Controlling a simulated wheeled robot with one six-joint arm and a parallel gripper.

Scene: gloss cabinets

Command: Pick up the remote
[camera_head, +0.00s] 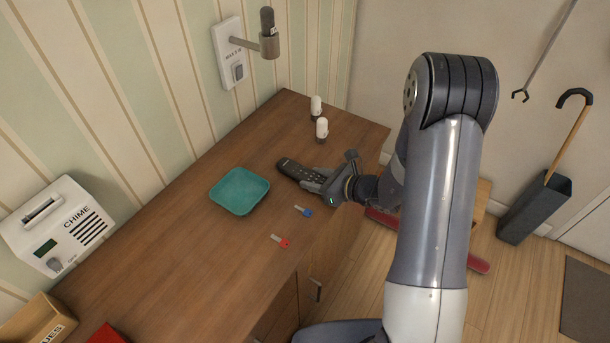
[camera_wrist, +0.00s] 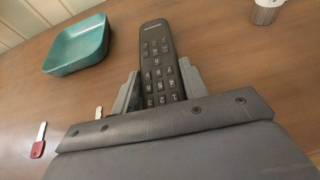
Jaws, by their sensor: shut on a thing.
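The black remote (camera_head: 292,168) lies on the wooden cabinet top, to the right of the teal tray. In the wrist view the remote (camera_wrist: 155,55) points away from me, its keypad facing up. My gripper (camera_head: 318,183) reaches in from the right at the cabinet's edge and is shut on the near end of the remote. In the wrist view the two fingers of my gripper (camera_wrist: 158,92) stand on either side of the remote. The remote's near end is hidden behind the gripper body. I cannot tell whether the remote is clear of the surface.
A teal tray (camera_head: 240,191) sits left of the remote. A blue key (camera_head: 304,211) and a red key (camera_head: 280,241) lie in front. Two small white-topped shakers (camera_head: 322,129) stand behind. A chime box (camera_head: 58,226) is at the left wall. The cabinet top (camera_head: 170,250) has bare room.

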